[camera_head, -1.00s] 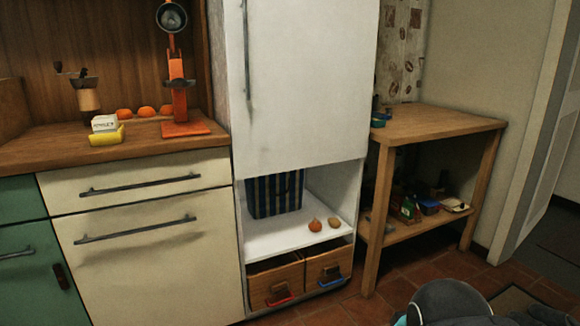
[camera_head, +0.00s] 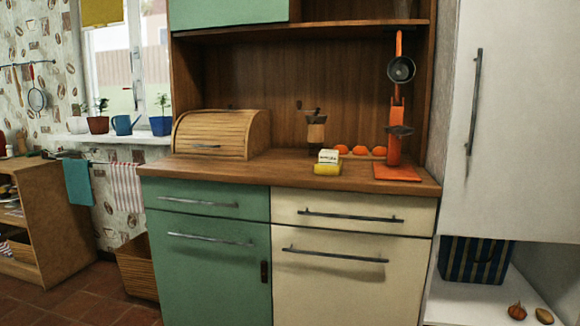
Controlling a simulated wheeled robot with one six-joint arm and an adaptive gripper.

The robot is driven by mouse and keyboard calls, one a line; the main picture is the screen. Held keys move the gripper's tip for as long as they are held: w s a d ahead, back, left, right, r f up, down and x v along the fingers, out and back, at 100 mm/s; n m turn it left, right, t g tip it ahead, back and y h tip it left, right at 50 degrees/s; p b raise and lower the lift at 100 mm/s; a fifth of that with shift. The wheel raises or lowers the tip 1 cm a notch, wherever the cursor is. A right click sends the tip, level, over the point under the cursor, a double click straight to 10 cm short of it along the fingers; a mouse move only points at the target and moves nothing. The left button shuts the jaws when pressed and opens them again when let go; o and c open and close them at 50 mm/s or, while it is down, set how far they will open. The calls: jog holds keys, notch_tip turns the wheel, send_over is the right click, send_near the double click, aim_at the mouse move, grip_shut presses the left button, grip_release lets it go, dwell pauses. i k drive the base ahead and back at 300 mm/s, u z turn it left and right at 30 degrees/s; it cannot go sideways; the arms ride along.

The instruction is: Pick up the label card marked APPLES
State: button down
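A small white card with dark lettering (camera_head: 328,156) stands on a yellow base (camera_head: 327,169) on the wooden counter (camera_head: 252,178). The lettering is too small to read, so I cannot tell whether it says APPLES. Several orange round fruits (camera_head: 360,150) lie behind it to the right. My gripper is not in view.
An orange stand with a dark pan (camera_head: 395,135), a coffee grinder (camera_head: 316,130) and a closed wooden bread box (camera_head: 222,134) stand on the counter. Green and cream cupboards (camera_head: 352,285) are below. A white cabinet (camera_head: 510,120) rises at right. Tiled floor (camera_head: 85,300) shows at left.

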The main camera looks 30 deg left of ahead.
aim_at(324, 158)
jog(key=u, duration=0.75)
jog(key=k, duration=0.4)
jog(key=u, duration=0.3)
jog(key=i, duration=0.45)
jog(key=u, duration=1.4)
jog(key=i, duration=1.85)
jog(key=z, duration=1.4)
